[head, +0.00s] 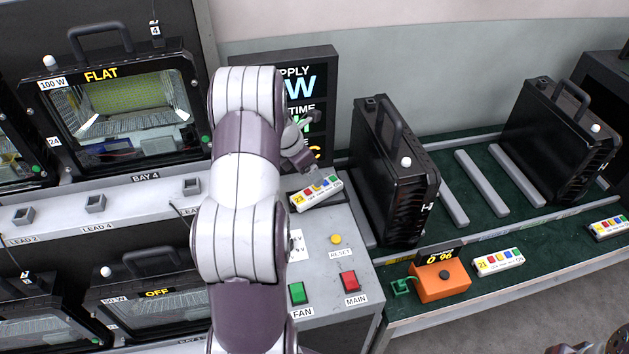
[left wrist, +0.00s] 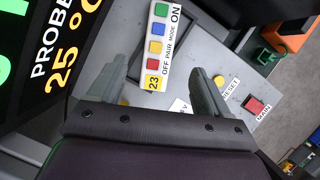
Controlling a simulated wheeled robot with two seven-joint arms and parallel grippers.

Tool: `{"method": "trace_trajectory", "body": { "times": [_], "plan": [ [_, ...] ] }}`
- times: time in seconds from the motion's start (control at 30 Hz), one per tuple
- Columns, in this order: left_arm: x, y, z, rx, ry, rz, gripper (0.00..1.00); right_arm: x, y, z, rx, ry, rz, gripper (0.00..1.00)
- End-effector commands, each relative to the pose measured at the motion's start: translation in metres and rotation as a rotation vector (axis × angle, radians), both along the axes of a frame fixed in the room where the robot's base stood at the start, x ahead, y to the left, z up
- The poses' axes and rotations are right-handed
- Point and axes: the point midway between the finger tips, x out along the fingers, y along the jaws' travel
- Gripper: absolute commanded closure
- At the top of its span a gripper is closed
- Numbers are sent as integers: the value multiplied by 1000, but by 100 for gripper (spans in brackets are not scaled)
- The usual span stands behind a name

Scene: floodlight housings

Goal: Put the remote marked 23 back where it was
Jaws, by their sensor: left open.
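The remote marked 23 (head: 316,194) is white with coloured buttons. It lies on the grey console top (head: 335,262), near the dark display panel, and it also shows in the left wrist view (left wrist: 160,45). My left gripper (head: 318,176) is just above the remote. In the left wrist view its two fingers (left wrist: 160,68) are apart, with the marked end of the remote between and beyond them; I see no grip on it. Part of what seems to be my right gripper (head: 590,347) shows at the bottom right edge, mostly cut off.
FAN (head: 297,292) and MAIN (head: 349,281) buttons sit on the console. The display panel (head: 325,66) stands behind. On the green bench are a black housing (head: 398,170), an orange meter (head: 441,281), remote 21 (head: 498,262) and another remote (head: 609,228). Floodlights fill the left rack.

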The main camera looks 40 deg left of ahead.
Motion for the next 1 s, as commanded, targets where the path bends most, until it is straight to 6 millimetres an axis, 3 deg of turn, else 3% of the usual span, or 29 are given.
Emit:
{"method": "trace_trajectory", "body": {
  "times": [0.2, 0.27, 0.37, 0.43, 0.5, 0.6, 0.7, 0.8, 1.0],
  "plan": [
    [-13, 2, 32, 3, 0, -9, 22, 0, 0, -1, 0, 0, 0, 100],
    [-15, -11, 36, 32, 7, -93, 22, 0, 0, -1, 0, 0, 0, 100],
    [-25, -68, 44, 171, 24, -510, 22, 0, 0, -1, 0, 0, 0, 100],
    [-45, -123, 50, 310, 27, -971, 22, 0, 0, -1, 0, 0, 0, 100],
    [-74, -171, 54, 445, 13, -1455, 22, 0, 0, -1, 0, 0, 0, 100],
    [-120, -218, 56, 593, -28, -2073, 22, 0, 0, -1, 0, 0, 0, 100],
    [-155, -243, 55, 686, -77, -2513, 22, 0, 0, -1, 0, 0, 0, 100],
    [-174, -252, 54, 725, -109, -2737, 22, 0, 0, -1, 0, 0, 0, 100],
    [-178, -253, 53, 731, -116, -2790, 22, 0, 0, -1, 0, 0, 0, 100]
  ]
}}
